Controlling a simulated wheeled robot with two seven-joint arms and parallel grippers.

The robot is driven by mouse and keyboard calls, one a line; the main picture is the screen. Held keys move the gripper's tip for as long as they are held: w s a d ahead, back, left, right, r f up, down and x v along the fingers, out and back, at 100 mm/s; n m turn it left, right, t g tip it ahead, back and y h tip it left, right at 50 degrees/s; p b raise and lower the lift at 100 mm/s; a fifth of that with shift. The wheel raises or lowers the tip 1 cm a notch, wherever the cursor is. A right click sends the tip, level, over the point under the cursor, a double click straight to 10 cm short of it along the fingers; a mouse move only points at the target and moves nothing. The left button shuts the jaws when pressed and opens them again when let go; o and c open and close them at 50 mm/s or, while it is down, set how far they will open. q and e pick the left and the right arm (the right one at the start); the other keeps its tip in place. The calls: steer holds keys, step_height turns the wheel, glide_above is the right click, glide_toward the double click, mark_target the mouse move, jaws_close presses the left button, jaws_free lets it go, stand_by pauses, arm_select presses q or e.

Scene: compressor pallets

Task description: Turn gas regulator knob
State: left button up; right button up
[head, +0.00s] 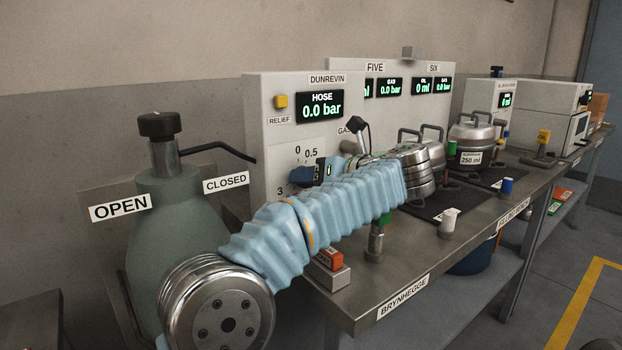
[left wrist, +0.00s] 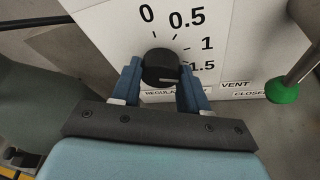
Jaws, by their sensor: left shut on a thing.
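The gas regulator knob (left wrist: 160,67) is black and round with a pale pointer line. My left gripper (left wrist: 162,80) is shut on the knob, with one blue finger on each side. In the head view my left gripper (head: 312,173) is at the panel (head: 262,130), and the knob is mostly hidden behind it and the blue-sleeved arm. The HOSE display (head: 320,105) reads 0.0 bar. My right gripper is not in view.
A green gas cylinder (head: 172,225) with a black-topped valve stands left, between OPEN and CLOSED labels. Metal pots (head: 472,132) stand on the bench behind my arm. A green-tipped lever (left wrist: 283,91) is right of the knob. A red-orange button block (head: 329,268) sits near the bench front.

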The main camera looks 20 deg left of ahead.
arm_select(q)
steer(key=shift+m+g+y, duration=0.3)
steer(key=shift+m+y, duration=0.2)
steer(key=shift+m, duration=0.3)
steer(key=o, duration=1)
steer(key=shift+o, duration=0.2)
steer(key=r, duration=0.4)
steer(key=shift+s+d+r, duration=0.1)
steer(key=shift+s+d, duration=0.1)
steer(key=shift+s, duration=0.1)
steer(key=s+d+r+b, duration=0.1)
steer(key=s+d+r, duration=0.2)
steer(key=s+r, duration=0.5)
steer(key=s, duration=0.5)
steer(key=shift+d+r+b, duration=0.2)
steer(key=shift+r+b, duration=0.2)
